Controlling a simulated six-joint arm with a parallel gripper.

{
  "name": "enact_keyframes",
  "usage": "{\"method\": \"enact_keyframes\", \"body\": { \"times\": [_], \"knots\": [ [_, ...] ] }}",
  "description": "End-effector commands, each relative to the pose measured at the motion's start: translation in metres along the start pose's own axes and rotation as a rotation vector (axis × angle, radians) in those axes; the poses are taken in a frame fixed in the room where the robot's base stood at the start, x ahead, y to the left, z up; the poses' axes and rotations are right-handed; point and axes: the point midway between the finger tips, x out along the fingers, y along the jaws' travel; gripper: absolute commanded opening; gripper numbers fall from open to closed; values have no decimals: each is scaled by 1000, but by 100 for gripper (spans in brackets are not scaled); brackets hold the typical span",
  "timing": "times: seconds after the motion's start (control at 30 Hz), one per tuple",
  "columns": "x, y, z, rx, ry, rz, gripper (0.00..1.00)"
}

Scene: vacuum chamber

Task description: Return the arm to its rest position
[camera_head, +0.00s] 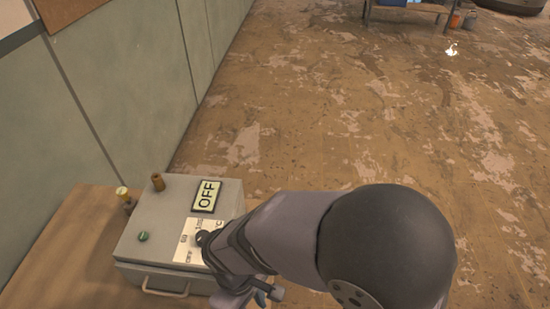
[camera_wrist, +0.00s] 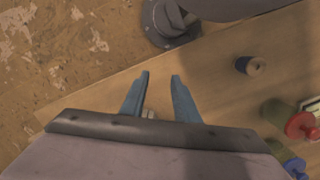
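My gripper shows in the wrist view (camera_wrist: 160,77) with its two blue fingers apart and bare wooden tabletop visible between the tips. It is open and empty. In the head view my arm reaches in from the lower right, over the right side of a grey box. The gripper is mostly hidden there, with only bluish parts showing beside the box's front right corner. The grey box (camera_head: 160,222) has a panel reading OFF (camera_head: 206,196), a green button (camera_head: 143,237) and a white dial label (camera_head: 187,243) partly covered by my arm.
The box stands on a wooden table (camera_head: 60,250) beside a grey-green wall (camera_head: 130,80). In the wrist view, a small dark blue cylinder (camera_wrist: 249,65), a green container (camera_wrist: 277,112) and a red-topped item (camera_wrist: 301,125) stand on the right. Open brown floor (camera_head: 330,130) lies beyond the table.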

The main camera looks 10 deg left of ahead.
Motion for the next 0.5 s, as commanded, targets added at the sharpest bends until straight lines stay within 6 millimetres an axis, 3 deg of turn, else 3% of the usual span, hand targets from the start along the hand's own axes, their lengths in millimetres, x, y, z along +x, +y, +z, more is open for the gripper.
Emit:
{"method": "enact_keyframes", "body": {
  "times": [0.03,0.2,0.5],
  "knots": [
    [0,18,16,82,-4,-17,28],
    [-1,62,64,332,-9,-63,28],
    [-16,135,113,748,82,-89,28]
  ]
}}
